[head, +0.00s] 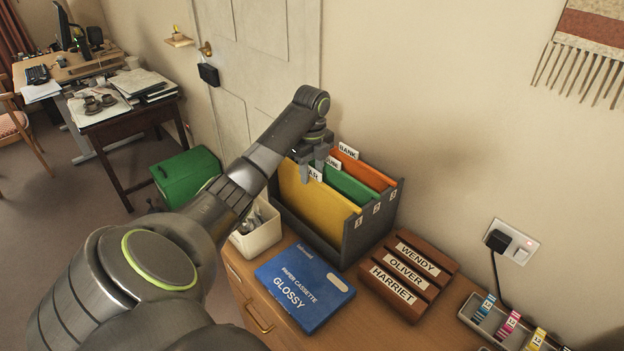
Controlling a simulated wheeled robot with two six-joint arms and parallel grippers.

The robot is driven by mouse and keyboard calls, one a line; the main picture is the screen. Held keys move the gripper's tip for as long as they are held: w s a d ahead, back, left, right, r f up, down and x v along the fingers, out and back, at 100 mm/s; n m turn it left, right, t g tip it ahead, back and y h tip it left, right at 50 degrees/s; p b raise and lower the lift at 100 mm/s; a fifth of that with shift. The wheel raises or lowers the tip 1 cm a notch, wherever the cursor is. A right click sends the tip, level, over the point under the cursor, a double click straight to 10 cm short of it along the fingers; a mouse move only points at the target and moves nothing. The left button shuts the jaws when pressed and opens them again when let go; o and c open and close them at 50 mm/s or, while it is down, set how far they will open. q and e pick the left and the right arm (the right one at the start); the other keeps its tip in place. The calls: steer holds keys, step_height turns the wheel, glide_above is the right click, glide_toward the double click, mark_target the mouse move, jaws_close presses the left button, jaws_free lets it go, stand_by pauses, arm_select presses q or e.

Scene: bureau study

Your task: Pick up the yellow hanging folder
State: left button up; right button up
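The yellow hanging folder (312,207) stands upright in the front slot of a dark grey file rack (372,235) on the wooden cabinet. Its white tab (315,173) is partly covered by my gripper. My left gripper (314,168) points down at the folder's top edge, by the tab. The fingers overlap the edge in the head view; I cannot tell whether they grip it. An orange folder (366,172) and a green folder (350,187) stand behind it in the same rack. My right gripper is not in view.
On the cabinet are a blue paper cassette box (304,286), a wooden name rack (408,274), a cream bin (257,236) partly behind my arm, and a tray of coloured labels (510,325). A plugged cable (495,275) hangs from the wall socket. The wall is close behind the rack.

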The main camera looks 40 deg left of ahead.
arm_select(q)
steer(key=shift+f, duration=1.15)
jaws_close()
